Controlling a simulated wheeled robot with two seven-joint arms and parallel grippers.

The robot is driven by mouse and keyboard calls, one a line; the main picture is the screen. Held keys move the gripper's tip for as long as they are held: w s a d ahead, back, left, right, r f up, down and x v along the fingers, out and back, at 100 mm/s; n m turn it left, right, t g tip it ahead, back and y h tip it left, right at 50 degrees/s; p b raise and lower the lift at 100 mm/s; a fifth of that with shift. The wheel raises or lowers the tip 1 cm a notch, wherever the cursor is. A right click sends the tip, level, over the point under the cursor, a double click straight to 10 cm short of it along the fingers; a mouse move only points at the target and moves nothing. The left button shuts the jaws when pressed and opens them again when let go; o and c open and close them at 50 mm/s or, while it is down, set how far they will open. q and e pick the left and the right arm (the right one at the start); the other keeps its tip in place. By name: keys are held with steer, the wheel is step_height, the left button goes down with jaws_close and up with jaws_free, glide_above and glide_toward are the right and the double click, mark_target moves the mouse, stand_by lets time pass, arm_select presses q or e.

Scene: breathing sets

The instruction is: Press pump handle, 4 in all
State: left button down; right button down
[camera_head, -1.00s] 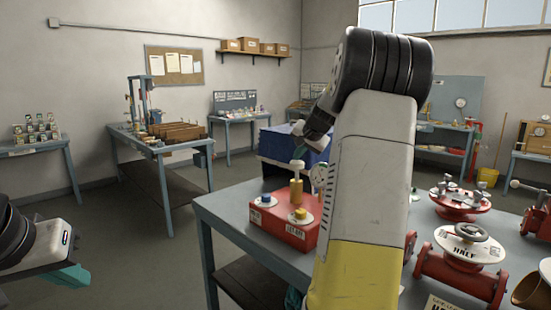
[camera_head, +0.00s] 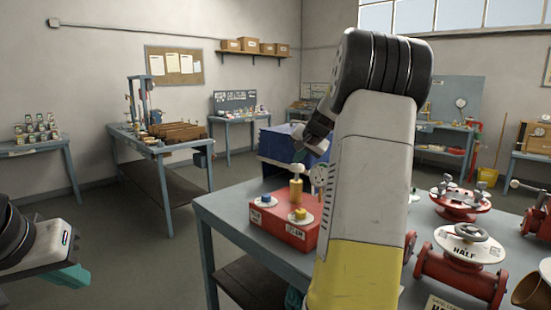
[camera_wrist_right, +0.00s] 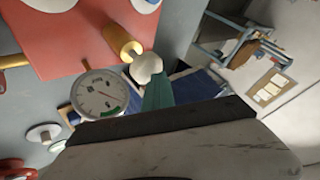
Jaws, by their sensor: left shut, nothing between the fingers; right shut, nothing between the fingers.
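The pump stands on a red box (camera_head: 283,235) on the near table. Its gold cylinder (camera_head: 296,189) has a white round handle knob (camera_head: 297,169) on top, raised on a short stem. In the right wrist view the knob (camera_wrist_right: 147,68) lies at the teal fingertips, close to or touching them; I cannot tell which. My right gripper (camera_head: 317,143) is shut and empty, just above and right of the knob, partly behind my forearm. A round dial gauge (camera_wrist_right: 98,95) stands beside the pump. My left gripper (camera_head: 72,279) is shut and empty at the lower left, far from the pump.
A blue valve knob (camera_head: 266,198) and a yellow one (camera_head: 300,213) sit on the box top. Red valves with handwheels (camera_head: 466,232) fill the table's right side. My right forearm hides the middle of the table. Floor to the left is clear.

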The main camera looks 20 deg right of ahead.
mark_target(298, 166)
steer(key=shift+f, duration=0.6)
stand_by(0.3)
steer(key=shift+r, duration=2.6)
steer(key=shift+r, duration=2.5)
steer(key=shift+r, duration=0.1)
step_height(298, 166, up, 4)
steer(key=shift+f, duration=0.2)
steer(key=shift+f, duration=0.1)
